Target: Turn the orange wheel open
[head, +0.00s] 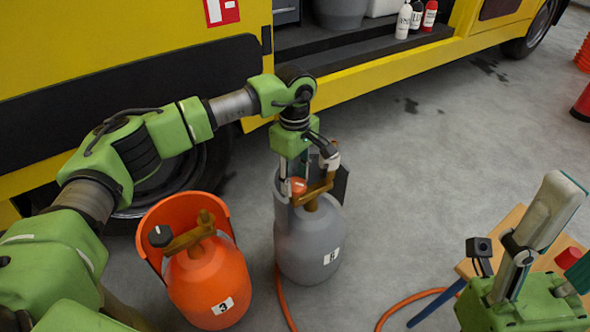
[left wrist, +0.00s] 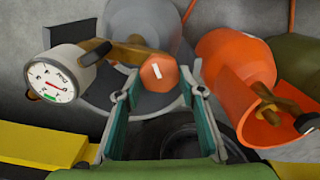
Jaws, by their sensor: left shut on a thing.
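The orange wheel (head: 298,186) sits on the brass valve (head: 318,190) of an upright grey bottle (head: 308,245). My left gripper (head: 293,188) reaches down from above and is shut on the wheel. In the left wrist view the wheel (left wrist: 157,73) shows a white mark and lies between the two fingertips. A round gauge (left wrist: 55,83) is on the same valve; its needle is too small to read surely. My right gripper (head: 540,250) is at the lower right, away from the bottle, and partly cut off by the frame.
An orange bottle (head: 210,283) with a number 3 tag and its own brass valve stands close left. A yellow vehicle (head: 115,35) is behind. An orange hose (head: 410,298) runs on the floor. A wooden stool (head: 505,228) is by my right gripper. Floor right of the grey bottle is clear.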

